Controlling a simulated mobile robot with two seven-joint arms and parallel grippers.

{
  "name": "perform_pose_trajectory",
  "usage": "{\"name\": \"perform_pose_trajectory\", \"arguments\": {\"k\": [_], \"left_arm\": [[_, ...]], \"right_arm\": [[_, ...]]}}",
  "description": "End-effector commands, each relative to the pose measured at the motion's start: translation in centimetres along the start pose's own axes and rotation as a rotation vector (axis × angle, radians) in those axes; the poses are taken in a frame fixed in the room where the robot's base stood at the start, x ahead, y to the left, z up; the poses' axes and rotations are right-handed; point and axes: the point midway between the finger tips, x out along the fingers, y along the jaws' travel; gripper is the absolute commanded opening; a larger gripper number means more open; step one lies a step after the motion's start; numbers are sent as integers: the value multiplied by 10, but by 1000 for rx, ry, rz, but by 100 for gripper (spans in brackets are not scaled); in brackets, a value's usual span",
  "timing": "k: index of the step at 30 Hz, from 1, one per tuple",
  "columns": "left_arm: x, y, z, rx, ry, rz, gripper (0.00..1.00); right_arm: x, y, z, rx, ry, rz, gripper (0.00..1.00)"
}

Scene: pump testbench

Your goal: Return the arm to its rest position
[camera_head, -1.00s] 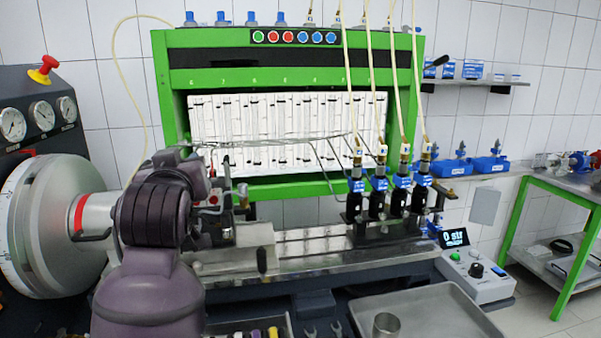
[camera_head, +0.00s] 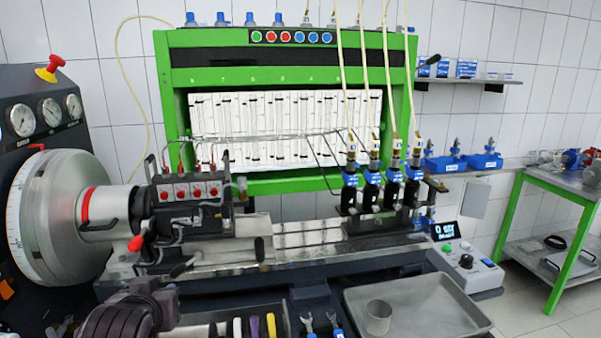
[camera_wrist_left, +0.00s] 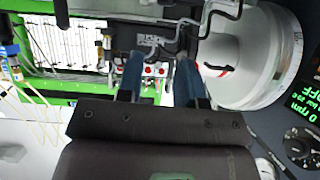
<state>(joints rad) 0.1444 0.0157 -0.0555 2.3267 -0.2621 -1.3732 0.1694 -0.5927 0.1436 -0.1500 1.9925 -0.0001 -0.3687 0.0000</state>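My left arm (camera_head: 130,312) shows at the lower left of the head view, low in front of the bench. Its gripper fingers cannot be made out there. In the left wrist view my left gripper (camera_wrist_left: 160,68) has two blue fingers apart, with nothing seen held between them. Behind the fingers are the pump (camera_wrist_left: 153,70) with its red caps and the silver flywheel (camera_wrist_left: 262,60). In the head view the pump (camera_head: 190,192) sits on the bench to the right of the flywheel (camera_head: 55,215). My right gripper is in neither view.
A metal tray (camera_head: 440,312) with a metal cup (camera_head: 378,318) lies at the front right. A tool tray (camera_head: 285,325) sits at the bottom middle. Four injectors with hoses stand on the bench rail. A gauge panel (camera_head: 40,95) stands at the left.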

Motion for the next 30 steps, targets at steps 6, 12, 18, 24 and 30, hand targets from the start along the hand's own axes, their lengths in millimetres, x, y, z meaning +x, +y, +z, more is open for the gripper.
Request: {"name": "perform_pose_trajectory", "arguments": {"k": [6,12,18,24,30], "left_arm": [[-19,-27,107,68,-240,6,34],[-55,-47,192,118,-452,28,34],[-93,-60,250,151,-613,55,34],[-126,-69,288,170,-731,80,34],[-127,-70,307,178,-733,98,34]], "right_arm": [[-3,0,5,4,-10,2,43],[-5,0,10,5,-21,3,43],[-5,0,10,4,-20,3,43],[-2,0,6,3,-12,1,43],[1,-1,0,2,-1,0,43]]}}
